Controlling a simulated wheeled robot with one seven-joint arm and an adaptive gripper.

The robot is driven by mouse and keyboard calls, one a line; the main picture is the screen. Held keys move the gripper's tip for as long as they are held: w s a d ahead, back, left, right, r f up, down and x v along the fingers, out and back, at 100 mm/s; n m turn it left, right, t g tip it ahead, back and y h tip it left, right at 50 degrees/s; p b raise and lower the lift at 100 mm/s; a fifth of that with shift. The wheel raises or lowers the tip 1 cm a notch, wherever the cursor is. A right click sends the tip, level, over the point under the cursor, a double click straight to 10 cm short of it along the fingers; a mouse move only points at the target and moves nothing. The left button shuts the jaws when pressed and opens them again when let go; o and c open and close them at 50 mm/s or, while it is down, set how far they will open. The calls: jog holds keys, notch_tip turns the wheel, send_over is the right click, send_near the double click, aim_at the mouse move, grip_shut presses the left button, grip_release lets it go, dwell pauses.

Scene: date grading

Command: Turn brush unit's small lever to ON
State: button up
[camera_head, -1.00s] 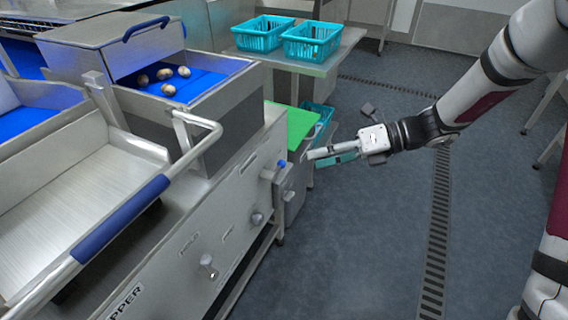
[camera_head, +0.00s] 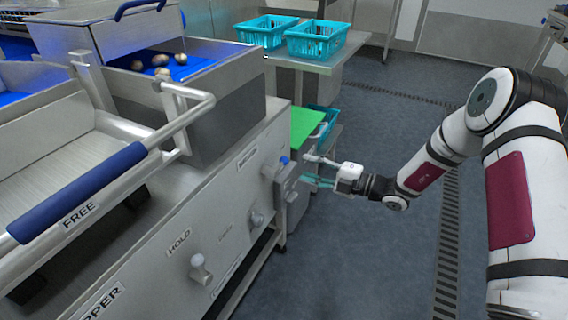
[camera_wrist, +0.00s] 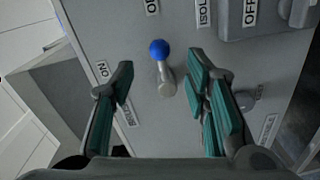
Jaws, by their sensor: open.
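The small lever has a blue ball knob (camera_wrist: 159,47) on a short metal stem. In the wrist view it stands out from a grey panel, ball toward the top of the picture. An ON label (camera_wrist: 103,70) is to its left; a partly covered label lies below. My gripper (camera_wrist: 160,78) is open, a green-padded finger on each side of the stem, with no clear contact. In the head view a blue knob (camera_head: 284,160) shows at the machine's far corner, and my gripper (camera_head: 317,170) is just right of it.
A long handle with a blue grip (camera_head: 82,190) juts from the machine at left. Metal knobs (camera_head: 200,270) stick out of its front panel. A grey box with an OFF label (camera_wrist: 250,12) is at upper right in the wrist view. Teal baskets (camera_head: 316,40) stand behind.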

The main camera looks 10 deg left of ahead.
aim_at(284, 159)
jog(key=b+x, duration=0.2)
jog(key=x, duration=0.6)
jog(key=shift+w+a, duration=0.15)
jog(key=shift+a, duration=0.15)
jog(key=shift+c, duration=0.6)
grip_shut()
